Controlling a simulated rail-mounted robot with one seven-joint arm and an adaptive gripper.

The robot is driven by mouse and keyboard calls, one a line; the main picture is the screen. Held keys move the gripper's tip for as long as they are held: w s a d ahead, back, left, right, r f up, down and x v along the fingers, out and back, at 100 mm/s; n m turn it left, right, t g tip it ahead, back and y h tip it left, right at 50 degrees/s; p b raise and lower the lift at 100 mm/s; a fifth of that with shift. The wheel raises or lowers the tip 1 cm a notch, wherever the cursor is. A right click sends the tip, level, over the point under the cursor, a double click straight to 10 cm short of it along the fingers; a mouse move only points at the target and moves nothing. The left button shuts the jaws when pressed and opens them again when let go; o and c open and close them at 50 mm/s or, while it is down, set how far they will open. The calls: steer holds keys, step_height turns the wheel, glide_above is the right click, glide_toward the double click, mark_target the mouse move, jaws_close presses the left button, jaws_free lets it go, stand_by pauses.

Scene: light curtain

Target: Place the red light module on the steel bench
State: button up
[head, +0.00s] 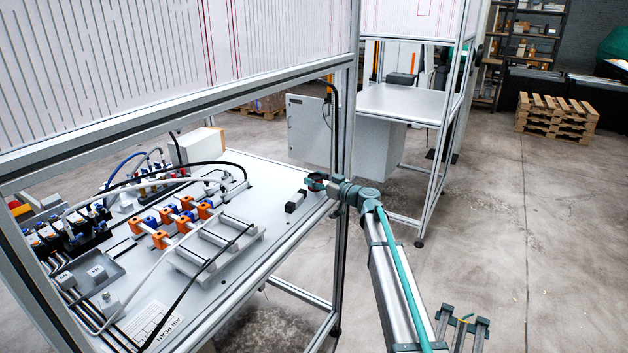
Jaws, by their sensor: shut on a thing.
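My gripper (317,183) is at the end of my arm, over the right edge of the light grey steel bench (270,177). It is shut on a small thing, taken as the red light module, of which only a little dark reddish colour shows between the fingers. The fingers hide most of it, and its exact shape cannot be told. I cannot tell whether it touches the bench top. A small dark block (295,201) lies on the bench just left of and below my gripper.
Orange and blue fittings (170,218) on rails, hoses and black valves (50,235) fill the bench's left and middle. A frame post (346,120) stands close behind my gripper. Bare bench top lies left of the dark block. A second bench (405,100) and pallets (556,118) stand farther back.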

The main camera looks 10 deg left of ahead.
steer(key=shift+w+a+f, duration=0.3)
steer(key=shift+a+f, duration=0.15)
steer(key=shift+f, duration=0.1)
steer(key=shift+f+b, duration=0.2)
steer(key=shift+b, duration=0.1)
steer(key=o, duration=1.2)
steer(key=shift+o, duration=0.2)
steer(key=shift+r, duration=0.1)
